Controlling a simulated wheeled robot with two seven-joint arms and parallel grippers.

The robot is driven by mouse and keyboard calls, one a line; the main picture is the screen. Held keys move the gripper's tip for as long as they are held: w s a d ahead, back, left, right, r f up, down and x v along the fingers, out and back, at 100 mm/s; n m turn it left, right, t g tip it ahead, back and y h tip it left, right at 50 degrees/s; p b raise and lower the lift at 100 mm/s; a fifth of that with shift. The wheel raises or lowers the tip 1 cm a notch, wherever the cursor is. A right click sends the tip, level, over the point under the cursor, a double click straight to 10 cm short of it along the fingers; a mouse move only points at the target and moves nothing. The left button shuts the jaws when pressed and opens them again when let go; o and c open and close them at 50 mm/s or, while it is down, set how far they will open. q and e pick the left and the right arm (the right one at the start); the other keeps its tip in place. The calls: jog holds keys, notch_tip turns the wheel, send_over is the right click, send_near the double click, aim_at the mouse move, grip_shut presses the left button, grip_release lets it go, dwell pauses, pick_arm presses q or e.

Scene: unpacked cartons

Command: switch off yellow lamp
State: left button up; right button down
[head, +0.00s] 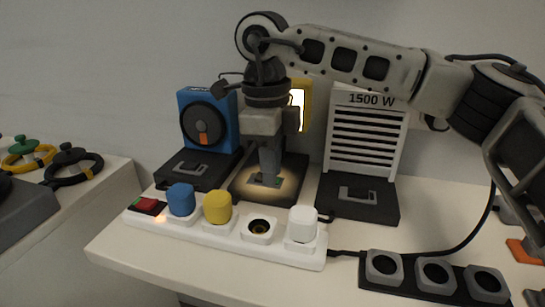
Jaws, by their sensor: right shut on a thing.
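The yellow lamp (307,97) stands at the back of the table, mostly hidden behind my right gripper. Its panel is bright and a warm glow lies on its dark base (240,188). My right gripper (267,180) points down over this base, shut on what looks like the small grey handle there; the fingers hide most of it. A white power strip (283,256) lies in front, with a blue plug (181,199), a yellow plug (217,207), an empty socket (259,228) and a white plug (302,223). A red switch (147,204) is at its left end. My left gripper is out of view.
A blue fan (222,108) stands left of the lamp and a white 1500 W heater (366,130) right of it, both on dark bases with handles. A black socket strip (408,285) lies front right.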

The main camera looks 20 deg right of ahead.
jog(key=shift+a+r+h+p, duration=0.15)
jog(key=shift+r+h+p, duration=0.25)
jog(key=shift+p, duration=0.3)
jog(key=shift+w+a+g+h+p, duration=0.15)
jog(key=shift+g+h+p, duration=0.3)
jog(key=shift+p, duration=0.5)
jog(key=shift+f, duration=0.25)
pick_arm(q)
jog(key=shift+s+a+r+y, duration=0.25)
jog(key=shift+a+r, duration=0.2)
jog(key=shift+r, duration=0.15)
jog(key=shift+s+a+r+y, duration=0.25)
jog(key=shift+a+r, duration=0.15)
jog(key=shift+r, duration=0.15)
pick_arm(e)
jog(key=c, duration=1.3)
grip_release()
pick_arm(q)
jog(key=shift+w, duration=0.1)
